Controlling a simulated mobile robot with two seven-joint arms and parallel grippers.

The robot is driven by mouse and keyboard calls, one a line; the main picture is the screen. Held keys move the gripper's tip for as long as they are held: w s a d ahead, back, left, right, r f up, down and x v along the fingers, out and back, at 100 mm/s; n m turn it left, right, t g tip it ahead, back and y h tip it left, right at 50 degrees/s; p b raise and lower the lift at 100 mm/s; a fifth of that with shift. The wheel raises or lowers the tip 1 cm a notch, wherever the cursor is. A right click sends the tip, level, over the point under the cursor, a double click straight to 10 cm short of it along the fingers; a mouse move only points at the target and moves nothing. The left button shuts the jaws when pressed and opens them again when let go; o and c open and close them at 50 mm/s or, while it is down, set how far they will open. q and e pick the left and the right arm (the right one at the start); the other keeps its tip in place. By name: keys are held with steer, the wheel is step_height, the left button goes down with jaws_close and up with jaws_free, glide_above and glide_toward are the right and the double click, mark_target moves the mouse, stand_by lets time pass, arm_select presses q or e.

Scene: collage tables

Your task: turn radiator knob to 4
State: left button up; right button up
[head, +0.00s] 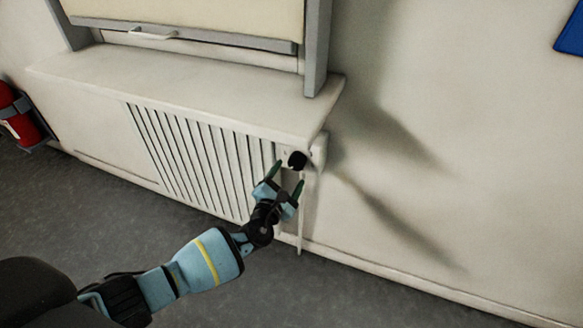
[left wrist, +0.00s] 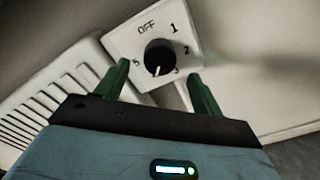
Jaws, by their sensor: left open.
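The radiator knob (head: 297,160) is a round black dial at the right end of the radiator under the window ledge. In the left wrist view the knob (left wrist: 160,55) sits on a white plate (left wrist: 122,40) marked OFF, 1, 2, 3 and 5; I cannot make out a 4. Its white pointer line points down, between the 3 and the 5. My left gripper (head: 287,177) is open just in front of and below the knob. In the left wrist view its green fingers stand apart on either side of the knob, with visible gaps. My right gripper is not in view.
The white slatted radiator (head: 190,155) is left of the knob, below a ledge (head: 200,88). A thin pipe (head: 300,225) runs down below the knob. A red extinguisher (head: 18,115) hangs at the far left. The wall to the right is bare except for a blue panel (head: 572,35).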

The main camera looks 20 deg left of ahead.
arm_select(q)
steer(key=shift+s+a+p, duration=0.1)
steer(key=shift+s+p, duration=0.3)
steer(key=shift+s, duration=1.35)
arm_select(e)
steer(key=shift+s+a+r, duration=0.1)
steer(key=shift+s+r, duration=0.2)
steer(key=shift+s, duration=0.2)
